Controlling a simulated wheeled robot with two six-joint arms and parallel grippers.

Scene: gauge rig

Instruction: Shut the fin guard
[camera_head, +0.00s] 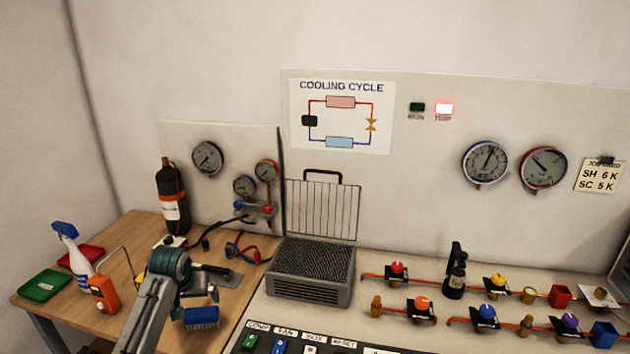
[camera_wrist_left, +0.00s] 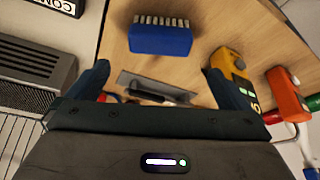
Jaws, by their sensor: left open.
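The fin guard (camera_head: 322,208) is a wire grille with a black handle on its top edge. In the head view it stands upright, raised at the back of the grey finned block (camera_head: 310,291). The block's dark fin face is uncovered. Part of the grille also shows at the left edge of the left wrist view (camera_wrist_left: 18,135). My left gripper (camera_head: 212,282) is open and empty over the wooden bench, left of the block and apart from the guard. Its two fingers show wide apart in the left wrist view (camera_wrist_left: 160,82). My right gripper is not in view.
A blue brush (camera_head: 201,317) and a flat metal tool (camera_head: 226,278) lie on the bench (camera_head: 120,262) near my left gripper. An orange device (camera_head: 104,294), a spray bottle (camera_head: 72,248) and trays are further left. Valves and pipes (camera_head: 421,309) stand right of the block.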

